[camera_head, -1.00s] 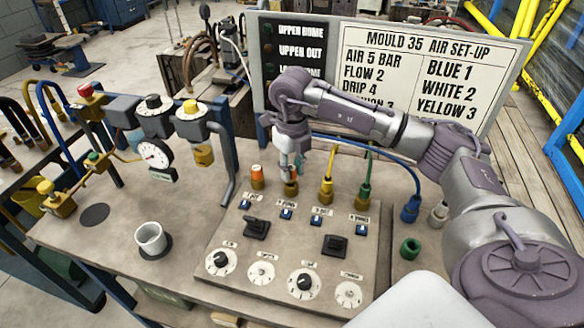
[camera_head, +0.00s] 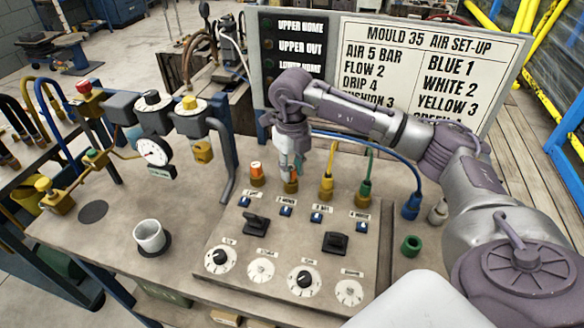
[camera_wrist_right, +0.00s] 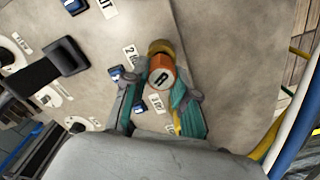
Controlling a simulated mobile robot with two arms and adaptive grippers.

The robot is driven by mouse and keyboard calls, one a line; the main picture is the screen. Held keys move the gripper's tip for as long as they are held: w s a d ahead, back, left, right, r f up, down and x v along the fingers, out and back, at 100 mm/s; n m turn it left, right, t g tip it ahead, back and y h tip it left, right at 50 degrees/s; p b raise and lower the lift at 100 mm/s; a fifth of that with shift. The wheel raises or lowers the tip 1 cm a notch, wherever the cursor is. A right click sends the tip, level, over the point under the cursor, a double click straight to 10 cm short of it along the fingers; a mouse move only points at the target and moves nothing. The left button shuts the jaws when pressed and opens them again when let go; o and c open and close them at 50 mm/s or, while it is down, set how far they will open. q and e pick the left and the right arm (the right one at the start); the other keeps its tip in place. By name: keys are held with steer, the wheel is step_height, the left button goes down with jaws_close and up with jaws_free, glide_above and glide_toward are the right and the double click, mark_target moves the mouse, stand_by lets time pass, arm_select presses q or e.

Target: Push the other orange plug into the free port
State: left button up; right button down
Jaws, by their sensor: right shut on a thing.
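My right gripper (camera_head: 290,168) is over the second port from the left on the sloped panel (camera_head: 232,262). In the right wrist view, its teal fingers (camera_wrist_right: 158,98) are shut on an orange plug with an "R" on its top (camera_wrist_right: 161,77). A brass port (camera_wrist_right: 160,47) shows right behind this plug, also seen as a brass collar (camera_head: 291,187) in the head view. The plug lines up closely with it; how deep it sits I cannot tell. Another orange plug (camera_head: 256,169) stands upright in the leftmost port. My left gripper is out of view.
A yellow plug (camera_head: 327,184) and a green plug (camera_head: 365,187), with hoses, stand right of my gripper. A blue fitting (camera_head: 411,207) and a green ring (camera_head: 411,245) are further right. Switches and dials fill the panel front.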

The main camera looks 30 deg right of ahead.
steer(key=shift+f+b, duration=0.3)
steer(key=shift+f, duration=0.25)
stand_by(0.7)
steer(key=c, duration=0.8)
jaws_free()
steer(key=shift+c, duration=0.2)
steer(key=o, duration=0.4)
steer(key=shift+r, duration=0.15)
steer(key=shift+r+p, duration=2.55)
steer(key=shift+r, duration=1.1)
